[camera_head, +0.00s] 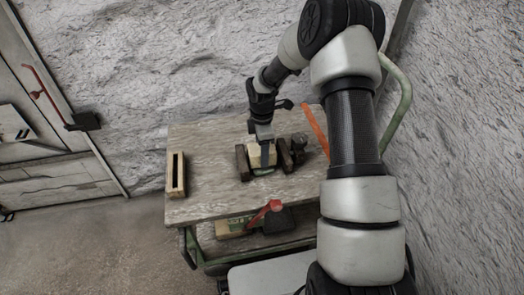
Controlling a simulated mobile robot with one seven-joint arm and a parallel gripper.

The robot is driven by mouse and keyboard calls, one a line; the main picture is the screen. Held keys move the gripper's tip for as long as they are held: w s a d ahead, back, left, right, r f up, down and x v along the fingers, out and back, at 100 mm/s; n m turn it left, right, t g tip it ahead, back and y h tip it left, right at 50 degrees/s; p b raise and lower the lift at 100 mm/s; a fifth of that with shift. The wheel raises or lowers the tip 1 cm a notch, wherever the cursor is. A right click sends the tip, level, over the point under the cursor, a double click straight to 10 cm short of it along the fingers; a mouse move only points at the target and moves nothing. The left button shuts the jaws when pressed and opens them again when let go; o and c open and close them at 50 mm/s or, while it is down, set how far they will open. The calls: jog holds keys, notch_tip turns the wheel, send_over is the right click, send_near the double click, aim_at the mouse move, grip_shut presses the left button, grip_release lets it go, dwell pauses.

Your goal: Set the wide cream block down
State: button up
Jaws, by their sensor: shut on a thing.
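The wide cream block (256,159) is between two dark brown upright pieces (242,162) on the wooden table top (215,200). My gripper (264,158) points down at it from above and is shut on it. A finger covers the middle of the block. A small green and pale item (263,172) shows just at the block's lower front. I cannot tell whether the block touches the table or hangs slightly above it.
A pale wooden frame (176,174) stands at the table's left edge. A dark item (299,145) lies right of the block, by an orange strip (316,130). A lower shelf holds a red-handled tool (268,211). The table's front left is clear.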

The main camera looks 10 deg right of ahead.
jog(key=shift+f, duration=0.25)
jog(key=o, duration=1.7)
jog(key=shift+o, duration=0.7)
jog(key=shift+f, duration=0.1)
jog(key=shift+r+p, duration=1.4)
jog(key=shift+r, duration=0.65)
